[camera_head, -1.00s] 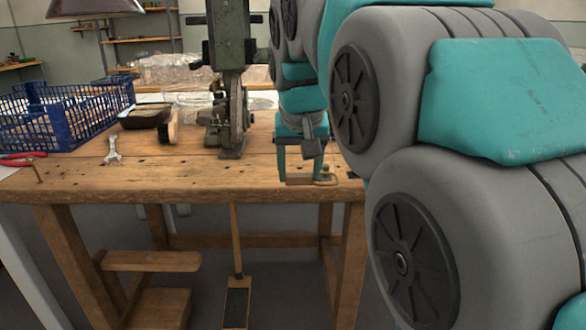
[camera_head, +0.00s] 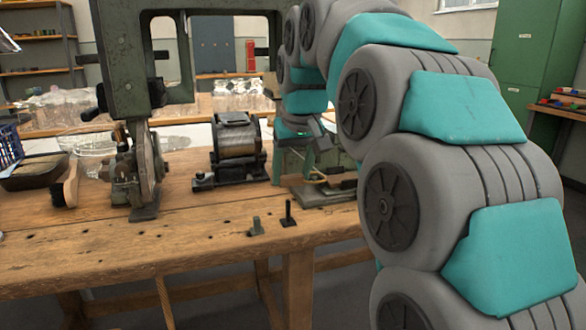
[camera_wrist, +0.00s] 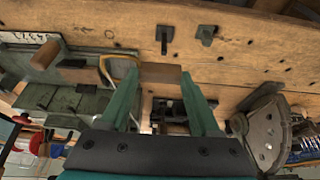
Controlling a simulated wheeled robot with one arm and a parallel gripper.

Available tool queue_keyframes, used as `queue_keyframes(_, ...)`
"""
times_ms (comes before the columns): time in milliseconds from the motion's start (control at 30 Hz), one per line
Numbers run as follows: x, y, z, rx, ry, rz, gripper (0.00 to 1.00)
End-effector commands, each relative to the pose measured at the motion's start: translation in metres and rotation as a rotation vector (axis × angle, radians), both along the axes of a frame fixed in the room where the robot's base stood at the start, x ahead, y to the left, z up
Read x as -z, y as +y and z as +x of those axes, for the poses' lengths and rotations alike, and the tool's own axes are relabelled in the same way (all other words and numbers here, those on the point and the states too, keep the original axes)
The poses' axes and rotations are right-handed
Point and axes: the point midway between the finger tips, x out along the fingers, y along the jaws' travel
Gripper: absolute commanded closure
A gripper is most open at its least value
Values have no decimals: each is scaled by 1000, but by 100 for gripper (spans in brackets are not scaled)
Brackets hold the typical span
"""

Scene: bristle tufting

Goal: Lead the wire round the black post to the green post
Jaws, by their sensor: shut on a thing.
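The black post (camera_head: 289,212) stands upright near the front edge of the bench. The shorter green post (camera_head: 257,226) is just left of it. In the wrist view the black post (camera_wrist: 164,38) and green post (camera_wrist: 206,33) are beyond the fingertips, clear of them. My gripper (camera_wrist: 160,74) is shut on a small brown wooden block (camera_wrist: 160,71), held between its teal fingers. A yellow wire loop (camera_wrist: 118,67) shows at the block's left end; it also shows beside my gripper (camera_head: 293,170) in the head view. I see no wire around either post.
A wire spool (camera_head: 237,140) on a black stand is behind the posts. A flat metal plate (camera_head: 322,194) lies right of them. A green machine (camera_head: 135,175) stands at left.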

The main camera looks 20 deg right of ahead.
Motion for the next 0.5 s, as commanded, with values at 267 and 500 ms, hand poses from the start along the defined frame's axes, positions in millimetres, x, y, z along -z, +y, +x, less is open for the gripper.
queue_keyframes(267,23,3,0,0,1,0,88)
queue_keyframes(500,26,16,0,0,0,1,88)
